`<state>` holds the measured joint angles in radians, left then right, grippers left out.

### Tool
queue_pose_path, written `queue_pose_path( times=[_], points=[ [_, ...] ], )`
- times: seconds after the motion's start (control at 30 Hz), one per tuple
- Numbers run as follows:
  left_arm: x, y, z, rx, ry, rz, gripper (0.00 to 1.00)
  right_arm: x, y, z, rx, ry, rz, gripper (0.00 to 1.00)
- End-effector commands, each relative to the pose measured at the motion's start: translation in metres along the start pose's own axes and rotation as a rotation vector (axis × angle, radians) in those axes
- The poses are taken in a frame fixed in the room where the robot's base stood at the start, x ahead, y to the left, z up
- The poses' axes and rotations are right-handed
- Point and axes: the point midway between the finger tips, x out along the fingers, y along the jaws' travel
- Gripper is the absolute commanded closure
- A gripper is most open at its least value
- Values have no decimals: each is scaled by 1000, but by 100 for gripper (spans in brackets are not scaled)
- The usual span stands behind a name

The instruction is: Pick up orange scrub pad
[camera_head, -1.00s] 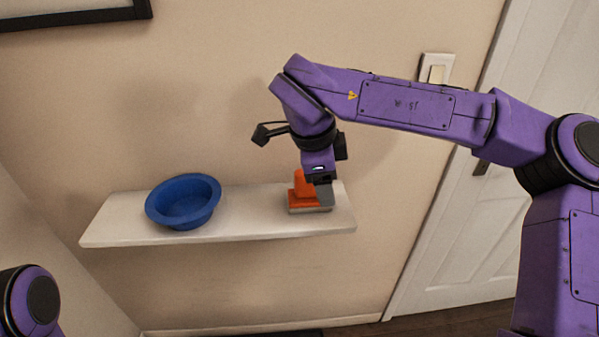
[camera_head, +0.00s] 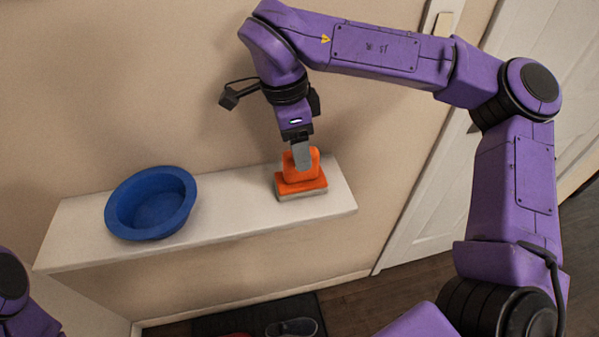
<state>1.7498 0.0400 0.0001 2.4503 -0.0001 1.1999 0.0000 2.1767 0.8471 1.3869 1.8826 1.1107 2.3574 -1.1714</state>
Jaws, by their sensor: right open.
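The orange scrub pad (camera_head: 302,183) lies on the right part of a white wall shelf (camera_head: 236,215). It has a raised orange handle and a greyish underside. My right gripper (camera_head: 302,165) points down at the pad, with its grey fingers in front of and over the handle. The jaws are open; whether a finger touches the handle cannot be told from this angle. The far finger is hidden. Of my left arm, only a purple part shows at the lower left edge; its gripper is out of view.
A blue bowl (camera_head: 151,203) stands on the shelf's left part, with bare shelf between it and the pad. The wall is close behind. A white door (camera_head: 452,190) is to the right. Below, a dark mat (camera_head: 262,318) with shoes lies on the floor.

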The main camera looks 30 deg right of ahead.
Motion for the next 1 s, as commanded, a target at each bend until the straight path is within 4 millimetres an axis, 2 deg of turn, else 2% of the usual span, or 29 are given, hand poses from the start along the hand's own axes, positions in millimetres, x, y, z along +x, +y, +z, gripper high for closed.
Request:
queue_pose_path(
  times=[0.23,0.5,0.53,0.57,0.7,1.0],
  points=[
    [-5,0,-2,0,1,0,57,42,0,-3,-3,1,3,38],
    [-5,0,-2,0,1,0,57,49,-1,-2,-3,0,-1,38],
    [-5,0,-2,0,0,0,57,49,-1,-2,-3,0,-1,42],
    [-5,0,-2,0,1,0,57,49,-1,-2,-3,0,-1,51],
    [-5,0,-2,0,1,0,57,49,-1,-2,-3,0,-1,97],
    [-4,0,-2,0,1,0,57,47,-1,-2,-3,0,-2,97]
  ],
)
